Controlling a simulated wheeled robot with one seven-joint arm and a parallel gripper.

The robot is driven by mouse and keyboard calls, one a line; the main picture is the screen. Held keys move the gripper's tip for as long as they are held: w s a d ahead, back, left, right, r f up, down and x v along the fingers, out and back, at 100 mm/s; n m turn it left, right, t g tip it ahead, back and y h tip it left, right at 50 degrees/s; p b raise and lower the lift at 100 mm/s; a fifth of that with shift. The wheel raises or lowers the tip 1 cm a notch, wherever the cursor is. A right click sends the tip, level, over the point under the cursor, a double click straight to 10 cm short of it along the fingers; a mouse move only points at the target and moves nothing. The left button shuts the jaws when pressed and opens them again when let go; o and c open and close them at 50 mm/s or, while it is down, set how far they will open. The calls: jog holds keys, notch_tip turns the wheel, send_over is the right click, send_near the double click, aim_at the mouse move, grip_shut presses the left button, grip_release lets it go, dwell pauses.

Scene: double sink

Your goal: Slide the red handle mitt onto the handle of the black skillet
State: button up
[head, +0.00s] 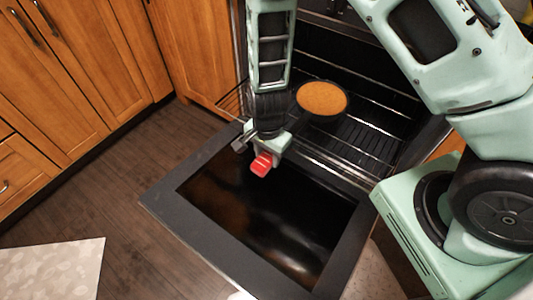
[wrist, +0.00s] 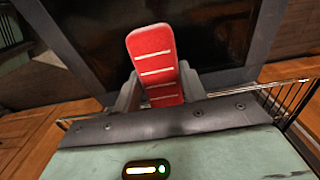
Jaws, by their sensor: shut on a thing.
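The red handle mitt (head: 261,164) is held in my gripper (head: 263,152), over the open oven door. In the wrist view, the mitt (wrist: 156,65) is red with pale stripes and stands out between the two fingers of my gripper (wrist: 160,92). The black skillet (head: 322,119) sits on the oven rack in the head view, to the right of and farther back than my gripper. It has a round orange-brown filling. Its handle is not clearly visible. The mitt and the skillet are apart.
The oven door (head: 210,225) is folded down, with a dark glass inner face. The wire rack (head: 350,150) surrounds the skillet. Wooden cabinets (head: 80,70) stand on the left. The dark floor left of the door is clear, apart from a pale mat (head: 55,270).

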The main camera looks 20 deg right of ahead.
aim_at(293, 131)
jog(key=shift+w+d+f+b, duration=0.15)
jog(key=shift+f+b, duration=0.15)
jog(key=shift+f, duration=0.2)
jog(key=shift+w+d+f+b, duration=0.15)
jog(key=shift+f+b, duration=0.1)
jog(key=shift+f, duration=0.2)
jog(key=shift+w+d+r+p, duration=0.15)
jog(key=shift+w+d, duration=1)
jog(key=shift+d, duration=0.6)
jog(key=shift+w+d+f+p, duration=0.15)
jog(key=shift+w+d, duration=1)
jog(key=shift+d, duration=0.6)
jog(key=shift+w+d+r+p, duration=0.15)
jog(key=shift+w+d, duration=1)
jog(key=shift+d, duration=0.6)
jog(key=shift+d, duration=0.1)
jog(key=o, duration=1.2)
